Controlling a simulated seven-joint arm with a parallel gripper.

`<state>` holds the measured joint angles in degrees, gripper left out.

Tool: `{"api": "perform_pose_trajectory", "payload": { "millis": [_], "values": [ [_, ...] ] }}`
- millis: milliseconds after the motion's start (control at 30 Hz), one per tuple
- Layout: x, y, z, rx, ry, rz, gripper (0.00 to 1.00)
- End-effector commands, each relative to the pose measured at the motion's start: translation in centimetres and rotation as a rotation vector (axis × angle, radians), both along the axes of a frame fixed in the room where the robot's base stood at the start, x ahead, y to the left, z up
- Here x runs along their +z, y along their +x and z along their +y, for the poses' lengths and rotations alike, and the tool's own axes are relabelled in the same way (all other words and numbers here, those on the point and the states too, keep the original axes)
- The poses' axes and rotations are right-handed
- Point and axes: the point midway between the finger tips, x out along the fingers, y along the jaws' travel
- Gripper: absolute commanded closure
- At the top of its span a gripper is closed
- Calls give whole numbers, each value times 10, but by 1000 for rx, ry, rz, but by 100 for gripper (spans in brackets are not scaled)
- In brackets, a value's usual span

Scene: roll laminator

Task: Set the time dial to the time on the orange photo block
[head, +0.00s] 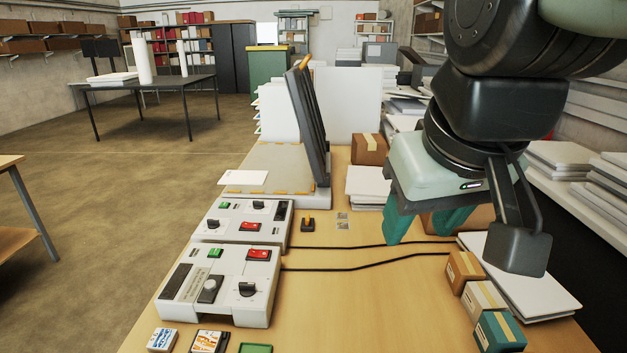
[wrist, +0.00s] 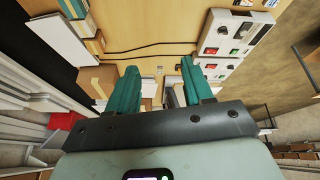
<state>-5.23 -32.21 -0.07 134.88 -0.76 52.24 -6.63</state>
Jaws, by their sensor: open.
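Two white control boxes stand at the left of the bench: a near box (head: 232,259) and a far box (head: 270,221). The far box has two black knobs. Labels are too small to read, so I cannot tell which is the time dial. A block with an orange-toned picture (head: 209,342) lies at the front edge; its time is unreadable. My gripper (head: 424,236) is open and empty, above the bench right of both boxes. It also shows in the wrist view (wrist: 159,67).
A blue-and-white block (head: 162,340) and a green block (head: 255,348) flank the picture block. Black cables (head: 365,245) cross the bench. Small boxes (head: 482,296) and paper stacks stand at the right. A dark upright panel (head: 308,120) rises behind the far box.

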Motion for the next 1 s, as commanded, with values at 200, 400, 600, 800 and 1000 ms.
{"api": "perform_pose_trajectory", "payload": {
  "millis": [200,400,600,800,1000],
  "values": [
    [-1,92,46,297,-93,97,61],
    [-34,169,105,576,-170,173,61],
    [-100,228,175,859,-234,244,61],
    [-186,261,244,1129,-287,306,61],
    [-247,268,284,1297,-315,340,61]
  ]
}}
